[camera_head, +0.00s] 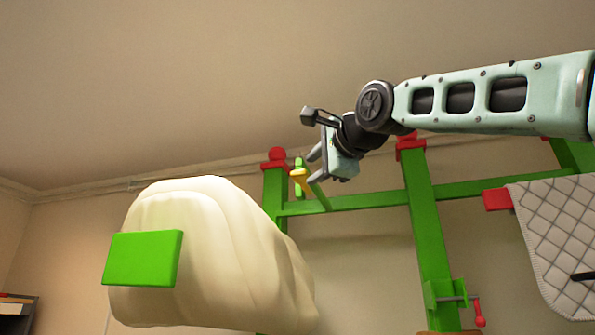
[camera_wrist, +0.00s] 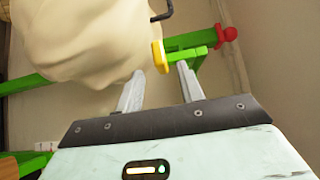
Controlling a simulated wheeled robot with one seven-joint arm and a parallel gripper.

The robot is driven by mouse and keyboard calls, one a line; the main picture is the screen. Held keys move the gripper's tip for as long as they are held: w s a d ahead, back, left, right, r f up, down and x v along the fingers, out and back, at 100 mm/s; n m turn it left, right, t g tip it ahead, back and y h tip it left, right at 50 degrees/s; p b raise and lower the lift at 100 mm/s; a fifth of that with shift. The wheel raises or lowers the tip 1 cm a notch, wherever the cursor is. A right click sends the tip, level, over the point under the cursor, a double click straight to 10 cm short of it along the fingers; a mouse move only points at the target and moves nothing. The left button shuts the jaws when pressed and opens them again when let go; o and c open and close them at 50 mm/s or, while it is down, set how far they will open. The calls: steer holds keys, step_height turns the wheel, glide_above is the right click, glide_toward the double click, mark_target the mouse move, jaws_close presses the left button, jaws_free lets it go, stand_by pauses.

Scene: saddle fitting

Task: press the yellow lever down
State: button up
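The yellow lever (camera_head: 299,176) shows as a small yellow grip by a green post with a red knob, at the centre of the head view. In the wrist view its yellow end (camera_wrist: 160,57) is just beyond my fingertips, with a green bar running right from it. My gripper (camera_head: 314,168) is close to the right of the lever in the head view. In the wrist view my gripper (camera_wrist: 160,73) has its two fingers apart with nothing held between them. Whether a finger touches the lever I cannot tell.
A large cream padded form (camera_head: 205,255) with a green block (camera_head: 143,258) stands at left, close beyond my fingers in the wrist view. A green frame (camera_head: 425,230) with red knobs stands behind. A quilted pad (camera_head: 560,235) hangs at right. A dark hook (camera_wrist: 163,14) shows above the lever.

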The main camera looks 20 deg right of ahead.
mark_target(302, 178)
steer(key=w+p, duration=0.1)
steer(key=w, duration=0.1)
steer(key=w+a+p, duration=0.1)
steer(key=w, duration=0.2)
steer(key=w+p, duration=0.1)
steer(key=w, duration=0.2)
steer(key=shift+a+p, duration=0.15)
steer(key=shift+p, duration=0.15)
jaws_close()
